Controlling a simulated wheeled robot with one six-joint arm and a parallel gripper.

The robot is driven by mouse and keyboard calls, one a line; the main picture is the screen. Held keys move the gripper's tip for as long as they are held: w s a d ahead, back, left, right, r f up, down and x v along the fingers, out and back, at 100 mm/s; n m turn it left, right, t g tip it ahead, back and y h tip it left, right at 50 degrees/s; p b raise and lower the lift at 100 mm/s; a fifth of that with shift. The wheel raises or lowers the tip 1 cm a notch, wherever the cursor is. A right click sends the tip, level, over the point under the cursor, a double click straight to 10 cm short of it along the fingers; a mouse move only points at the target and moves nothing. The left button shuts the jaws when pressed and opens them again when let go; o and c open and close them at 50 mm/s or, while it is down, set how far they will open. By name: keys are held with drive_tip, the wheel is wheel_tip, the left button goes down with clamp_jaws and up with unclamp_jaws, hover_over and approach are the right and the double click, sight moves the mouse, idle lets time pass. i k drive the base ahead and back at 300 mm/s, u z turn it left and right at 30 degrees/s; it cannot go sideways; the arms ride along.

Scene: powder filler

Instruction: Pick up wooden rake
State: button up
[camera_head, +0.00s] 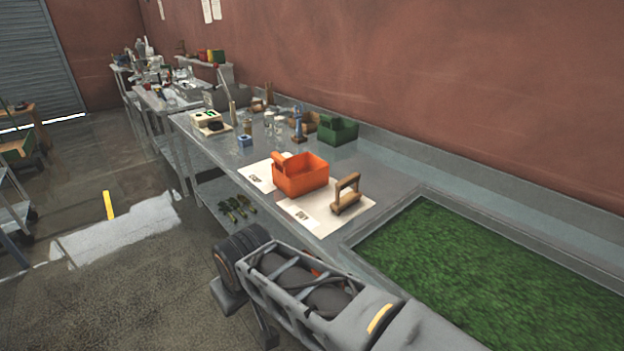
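A brown wooden tool with a raised handle over a flat base, which looks like the wooden rake (346,196), stands on a pale labelled sheet (312,211) near the front of the metal workbench (395,181). It is just right of an orange bin, apart from it, and nothing holds it. My grey arm reaches in from the bottom of the view, in front of the bench and nearer the camera than the tool. I cannot make out my gripper's fingers in this view.
The orange bin (301,174) stands beside the tool. A sunken tray of green material (470,262) lies to the right. A green bin (338,130), bottles and small tools stand farther back. A red wall (420,80) closes the rear. Open floor (110,300) lies left.

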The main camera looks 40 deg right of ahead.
sight(344, 202)
drive_tip(key=i, duration=2.05)
drive_tip(key=z, duration=2.65)
